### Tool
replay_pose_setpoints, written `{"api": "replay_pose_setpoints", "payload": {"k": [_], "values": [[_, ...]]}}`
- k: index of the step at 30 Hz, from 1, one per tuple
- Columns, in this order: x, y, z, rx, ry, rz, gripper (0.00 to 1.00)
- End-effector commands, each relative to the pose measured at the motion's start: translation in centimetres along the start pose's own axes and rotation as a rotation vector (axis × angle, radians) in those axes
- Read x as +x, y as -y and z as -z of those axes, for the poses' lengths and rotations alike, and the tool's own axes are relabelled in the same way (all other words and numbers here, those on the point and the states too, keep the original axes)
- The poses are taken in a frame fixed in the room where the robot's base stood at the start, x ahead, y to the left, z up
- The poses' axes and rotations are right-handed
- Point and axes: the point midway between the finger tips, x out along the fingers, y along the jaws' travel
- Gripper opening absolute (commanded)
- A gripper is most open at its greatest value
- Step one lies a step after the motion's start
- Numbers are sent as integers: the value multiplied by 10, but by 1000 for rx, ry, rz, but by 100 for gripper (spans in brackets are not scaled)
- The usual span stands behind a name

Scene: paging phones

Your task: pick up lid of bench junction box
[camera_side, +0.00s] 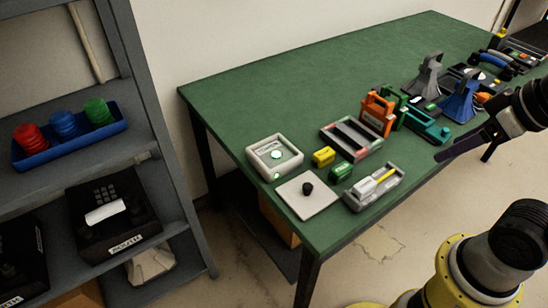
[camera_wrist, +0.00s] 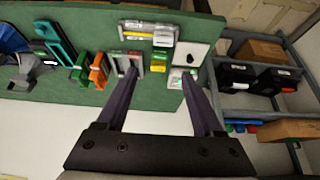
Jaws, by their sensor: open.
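The lid (camera_side: 318,203), a flat pale square plate with a black knob, lies on the green bench near its left end. It also shows in the wrist view (camera_wrist: 178,56). Beside it stands the junction box (camera_side: 253,158), a pale open-topped square box with a round, green-lit part inside. In the wrist view, the right finger partly overlaps the box (camera_wrist: 174,84). My gripper (camera_side: 443,154) is open and empty, high above the bench and far to the right of the lid in the side view. Its two fingers show in the wrist view (camera_wrist: 160,74).
Yellow (camera_side: 323,157) and green (camera_side: 341,172) blocks and a grey tray (camera_side: 361,204) lie close to the lid. A long tray (camera_side: 336,128) and orange holder (camera_side: 378,112) stand beyond. A shelf (camera_side: 150,156) with black phones stands left. Bare green bench (camera_side: 260,105) lies behind.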

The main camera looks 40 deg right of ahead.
Motion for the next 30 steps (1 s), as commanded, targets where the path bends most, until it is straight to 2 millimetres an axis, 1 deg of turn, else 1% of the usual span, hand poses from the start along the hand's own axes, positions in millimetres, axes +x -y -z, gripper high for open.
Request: {"api": "replay_pose_setpoints", "payload": {"k": [6,8,10,11,14,17,20,21,23,24,26,27,29,30], "values": [[0,0,0,17,0,0,69],[0,0,0,58,1,0,69],[-1,1,1,147,-1,3,69],[-4,1,5,200,-9,7,69],[-13,4,26,420,-22,24,69],[-11,11,57,659,17,39,69],[1,20,92,890,84,37,69],[9,25,105,974,116,31,69],[23,32,122,1086,163,15,69],[34,37,133,1152,192,2,69],[53,45,147,1239,239,-24,69],[66,50,155,1290,269,-44,69],[88,59,165,1352,313,-78,69],[103,65,169,1382,342,-101,69]]}}
